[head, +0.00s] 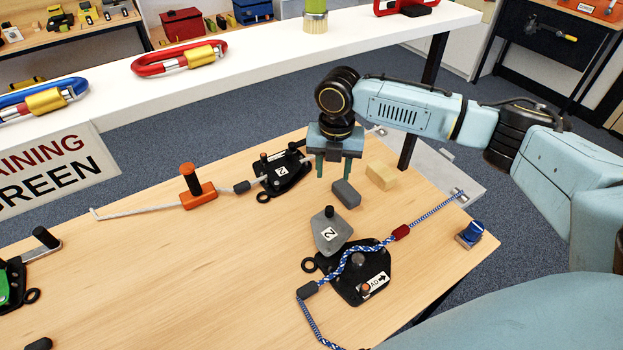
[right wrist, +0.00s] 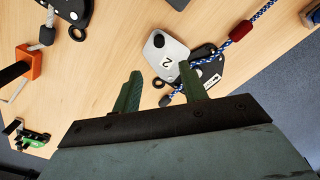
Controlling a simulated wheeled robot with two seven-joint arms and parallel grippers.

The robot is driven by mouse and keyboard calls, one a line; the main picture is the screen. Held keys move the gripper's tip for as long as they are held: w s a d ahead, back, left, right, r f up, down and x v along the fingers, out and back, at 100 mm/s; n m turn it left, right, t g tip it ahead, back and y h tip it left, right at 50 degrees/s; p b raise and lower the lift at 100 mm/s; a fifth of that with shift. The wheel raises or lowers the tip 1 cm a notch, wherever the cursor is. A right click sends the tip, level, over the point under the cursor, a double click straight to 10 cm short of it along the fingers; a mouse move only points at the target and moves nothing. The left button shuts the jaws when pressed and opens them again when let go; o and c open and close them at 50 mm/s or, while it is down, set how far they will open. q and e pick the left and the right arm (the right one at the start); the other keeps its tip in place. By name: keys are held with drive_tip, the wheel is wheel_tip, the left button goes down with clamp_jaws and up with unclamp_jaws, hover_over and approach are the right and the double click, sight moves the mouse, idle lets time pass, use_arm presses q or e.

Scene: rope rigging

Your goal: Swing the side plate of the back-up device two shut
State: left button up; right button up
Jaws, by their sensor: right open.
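The device with the blue-and-white rope has a black body (head: 375,285) with an arrow label. Its grey side plate (head: 323,240), marked 2, is swung out toward the back left, leaving the rope (head: 362,252) exposed across the body. The plate has a dark knob (head: 329,211); the plate also shows in the right wrist view (right wrist: 158,45). My right gripper (head: 334,172) is open and empty above the table, behind the plate. My left gripper is not in view.
Another black device marked 2 (head: 290,181) on a grey rope lies behind left, near an orange clamp (head: 199,195). A dark grey block (head: 346,193) and a wooden block (head: 381,176) lie near my right gripper.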

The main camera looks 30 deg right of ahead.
sight(330, 208)
wheel_tip(330, 208, down, 12)
drive_tip(key=shift+r+b, duration=0.1)
drive_tip(key=shift+b, duration=0.9)
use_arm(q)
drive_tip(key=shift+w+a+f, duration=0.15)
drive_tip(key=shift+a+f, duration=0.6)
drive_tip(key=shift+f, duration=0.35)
use_arm(e)
drive_tip(key=shift+w+f, duration=0.1)
drive_tip(key=shift+f, duration=0.6)
clamp_jaws()
